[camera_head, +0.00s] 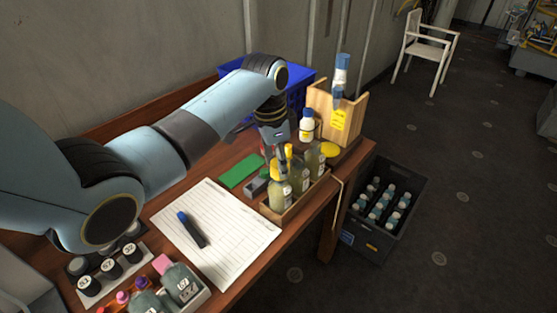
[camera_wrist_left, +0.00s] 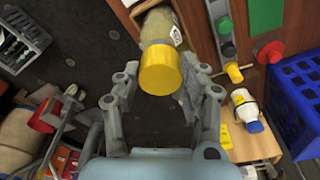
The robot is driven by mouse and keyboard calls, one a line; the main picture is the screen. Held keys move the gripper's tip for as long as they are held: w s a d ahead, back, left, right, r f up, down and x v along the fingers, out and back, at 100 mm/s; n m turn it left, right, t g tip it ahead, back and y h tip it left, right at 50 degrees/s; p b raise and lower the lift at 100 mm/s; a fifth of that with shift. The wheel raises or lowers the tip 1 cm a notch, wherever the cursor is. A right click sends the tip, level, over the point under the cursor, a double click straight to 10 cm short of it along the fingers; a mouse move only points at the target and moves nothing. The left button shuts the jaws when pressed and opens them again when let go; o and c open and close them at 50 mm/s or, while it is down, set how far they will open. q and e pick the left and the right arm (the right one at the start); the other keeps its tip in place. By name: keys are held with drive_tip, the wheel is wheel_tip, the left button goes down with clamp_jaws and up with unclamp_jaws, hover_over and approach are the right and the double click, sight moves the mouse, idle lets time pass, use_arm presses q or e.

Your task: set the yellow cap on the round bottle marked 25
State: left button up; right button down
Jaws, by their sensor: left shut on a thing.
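The yellow cap (camera_wrist_left: 160,70) is between the fingers of my left gripper (camera_wrist_left: 163,78) in the wrist view, and the gripper is shut on it. A round bottle (camera_wrist_left: 160,24) with a pale label shows directly behind the cap, in line with it; I cannot tell whether the cap sits on its neck. In the head view my left gripper (camera_head: 283,153) points down over the bottles in a wooden tray (camera_head: 305,201). The front bottle (camera_head: 280,198) and another bottle (camera_head: 315,162) hold yellowish liquid. I cannot read a 25 on any label. My right gripper is not in view.
A white bottle with a blue top (camera_head: 307,127) and a wooden stand (camera_head: 350,112) are behind the tray. A dark crate of bottles (camera_head: 372,245) stands on the floor at right.

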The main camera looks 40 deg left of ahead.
use_arm(q)
drive_tip(key=o, duration=1.5)
drive_tip(key=shift+c, duration=0.2)
drive_tip(key=shift+r, duration=0.1)
drive_tip(key=shift+r, duration=3.65)
drive_tip(key=shift+s, duration=0.1)
